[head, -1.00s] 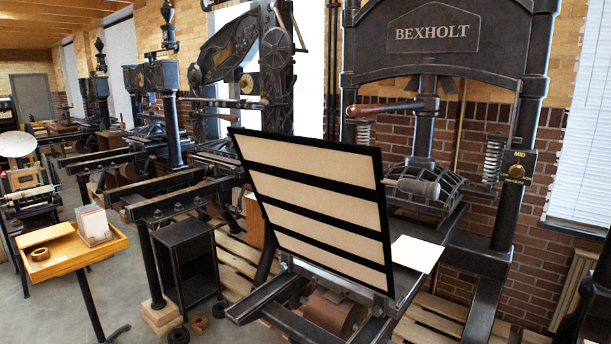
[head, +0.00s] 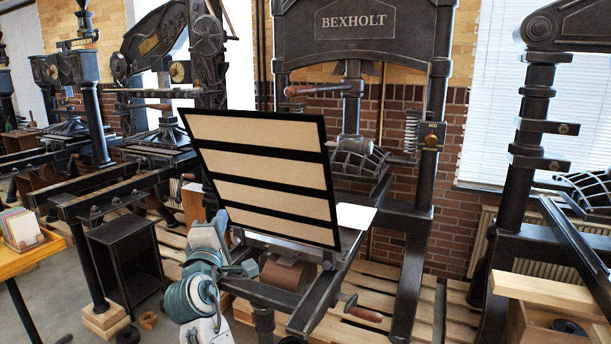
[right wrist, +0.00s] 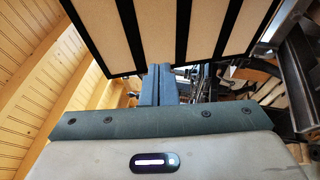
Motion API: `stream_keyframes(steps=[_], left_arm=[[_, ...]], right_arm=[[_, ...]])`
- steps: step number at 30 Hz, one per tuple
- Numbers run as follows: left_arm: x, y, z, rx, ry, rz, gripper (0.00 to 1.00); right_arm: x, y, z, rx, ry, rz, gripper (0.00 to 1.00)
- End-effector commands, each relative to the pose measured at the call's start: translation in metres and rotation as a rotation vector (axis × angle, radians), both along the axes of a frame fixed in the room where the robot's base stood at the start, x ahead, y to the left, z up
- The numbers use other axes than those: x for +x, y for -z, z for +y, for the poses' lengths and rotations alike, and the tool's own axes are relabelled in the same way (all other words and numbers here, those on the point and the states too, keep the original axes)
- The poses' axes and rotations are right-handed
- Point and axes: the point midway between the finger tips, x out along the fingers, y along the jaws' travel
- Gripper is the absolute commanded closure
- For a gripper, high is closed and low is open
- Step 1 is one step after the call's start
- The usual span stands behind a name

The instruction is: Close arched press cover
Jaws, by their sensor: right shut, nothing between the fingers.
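The press cover (head: 262,168) is a black frame with tan panels. It stands raised and tilted on the bed of the BEXHOLT press, whose dark arched head (head: 355,45) is behind it. My right gripper (head: 221,222) is at the cover's lower left edge in the head view, shut and empty. In the right wrist view, its blue-grey fingers (right wrist: 160,84) are together, with their tips close to the edge of the cover (right wrist: 150,35). I cannot tell whether they touch it. My left gripper is not in view.
A crank handle (head: 362,312) sticks out at the press's front right. A black open cabinet (head: 125,262) and a wooden tray table (head: 30,255) stand at the left. Another press (head: 512,190) and a wooden box (head: 545,292) are at the right. Wooden pallets lie under the presses.

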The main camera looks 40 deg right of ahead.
Motion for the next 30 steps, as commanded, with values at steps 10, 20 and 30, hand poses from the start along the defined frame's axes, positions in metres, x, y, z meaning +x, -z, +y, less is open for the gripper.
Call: stream_keyframes(steps=[10,20,30], left_arm=[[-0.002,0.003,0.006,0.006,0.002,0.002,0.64],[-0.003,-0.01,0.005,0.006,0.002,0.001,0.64],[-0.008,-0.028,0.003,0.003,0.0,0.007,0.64]], right_arm=[[-0.142,-0.141,-0.037,-0.067,0.355,-0.176,1.0],[-0.139,-0.157,-0.06,-0.073,0.372,-0.177,1.0],[-0.122,-0.174,-0.099,-0.073,0.369,-0.176,1.0]])
